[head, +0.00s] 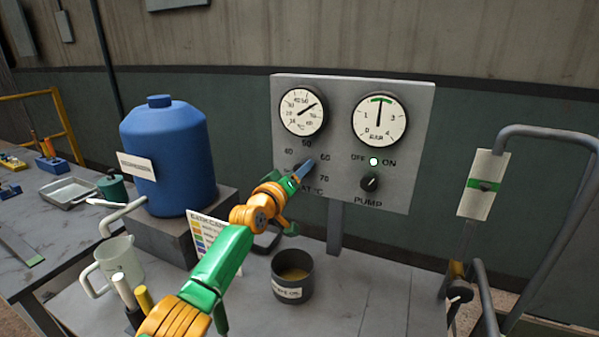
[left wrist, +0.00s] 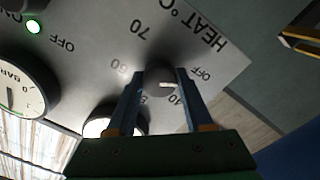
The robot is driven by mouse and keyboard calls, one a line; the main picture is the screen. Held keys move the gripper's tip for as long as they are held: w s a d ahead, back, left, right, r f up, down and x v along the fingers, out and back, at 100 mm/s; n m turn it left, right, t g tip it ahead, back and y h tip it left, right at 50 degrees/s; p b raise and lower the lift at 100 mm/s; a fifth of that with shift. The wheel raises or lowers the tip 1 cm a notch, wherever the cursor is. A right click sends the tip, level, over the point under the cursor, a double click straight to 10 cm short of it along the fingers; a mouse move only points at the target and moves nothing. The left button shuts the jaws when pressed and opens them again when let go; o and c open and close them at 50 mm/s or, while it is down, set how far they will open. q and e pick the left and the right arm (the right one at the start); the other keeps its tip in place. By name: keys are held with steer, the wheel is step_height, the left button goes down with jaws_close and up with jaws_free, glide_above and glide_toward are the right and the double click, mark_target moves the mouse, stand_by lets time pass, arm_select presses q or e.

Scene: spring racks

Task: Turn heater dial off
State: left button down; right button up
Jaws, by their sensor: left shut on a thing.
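The heat dial is a dark round knob on the grey control panel (head: 399,190), mostly hidden by my gripper in the head view. In the left wrist view the dial (left wrist: 160,85) shows a white pointer mark toward the right, between the OFF and 40 labels. My left gripper (head: 303,170) reaches the panel from below. In the left wrist view its two blue fingers (left wrist: 161,74) stand on either side of the dial, shut on it. My right gripper is not in view.
The pump knob (head: 370,182) sits right of the dial, below a lit green lamp (head: 374,161). Two gauges are above. A pipe frame (head: 566,205) is at right.

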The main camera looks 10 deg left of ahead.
arm_select(q)
steer(key=shift+c, duration=1.4)
jaws_free()
steer(key=p+v, duration=0.1)
steer(key=v, duration=0.6)
steer(key=shift+s+f, duration=0.1)
